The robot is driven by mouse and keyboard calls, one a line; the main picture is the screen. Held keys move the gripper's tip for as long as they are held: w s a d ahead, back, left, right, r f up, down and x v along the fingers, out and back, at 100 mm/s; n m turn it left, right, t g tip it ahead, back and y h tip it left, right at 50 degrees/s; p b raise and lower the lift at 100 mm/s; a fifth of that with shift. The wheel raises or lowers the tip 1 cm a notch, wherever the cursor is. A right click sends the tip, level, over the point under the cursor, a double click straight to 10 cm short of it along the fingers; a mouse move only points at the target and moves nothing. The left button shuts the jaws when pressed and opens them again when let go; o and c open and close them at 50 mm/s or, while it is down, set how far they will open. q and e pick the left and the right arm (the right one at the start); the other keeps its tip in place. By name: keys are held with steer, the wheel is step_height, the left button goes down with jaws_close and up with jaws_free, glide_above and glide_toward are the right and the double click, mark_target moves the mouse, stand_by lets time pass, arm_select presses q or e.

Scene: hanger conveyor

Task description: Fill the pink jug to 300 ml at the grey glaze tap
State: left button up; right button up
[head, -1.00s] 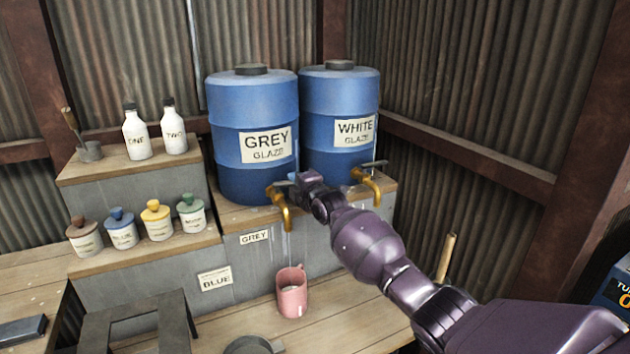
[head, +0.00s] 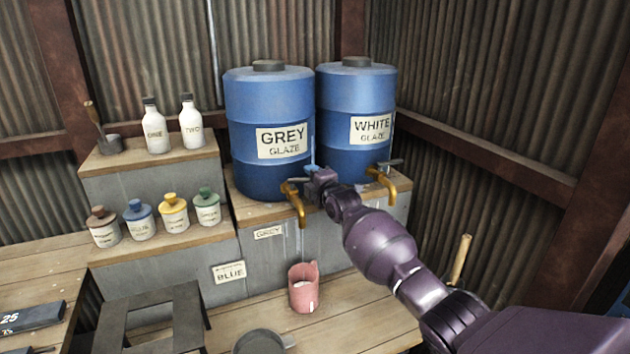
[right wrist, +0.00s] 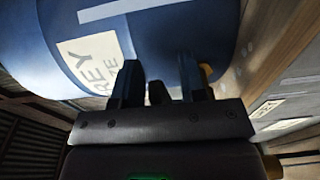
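The pink jug (head: 303,288) stands upright on the lower bench below the grey glaze tap (head: 298,205). Pale liquid shows inside it; its level against any mark cannot be read. A thin pale line runs down from the spout toward the jug. The tap is brass, on the front of the blue grey-glaze drum (head: 268,105). My right gripper (head: 310,178) is at the tap's handle, beside the drum. In the right wrist view its two fingers (right wrist: 160,78) stand apart, with the tap partly hidden behind one finger. My left gripper is out of view.
The white-glaze drum (head: 356,100) and its brass tap (head: 381,181) stand just right. Bottles (head: 155,130) and several lidded jars (head: 140,222) stand on stepped shelves at left. A dark stool (head: 150,305) and a round grey object (head: 260,342) are in front.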

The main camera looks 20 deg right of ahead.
steer(key=s+d, duration=0.1)
steer(key=s, duration=0.9)
steer(key=shift+s+d, duration=0.35)
steer(key=shift+d, duration=0.05)
stand_by(6.6)
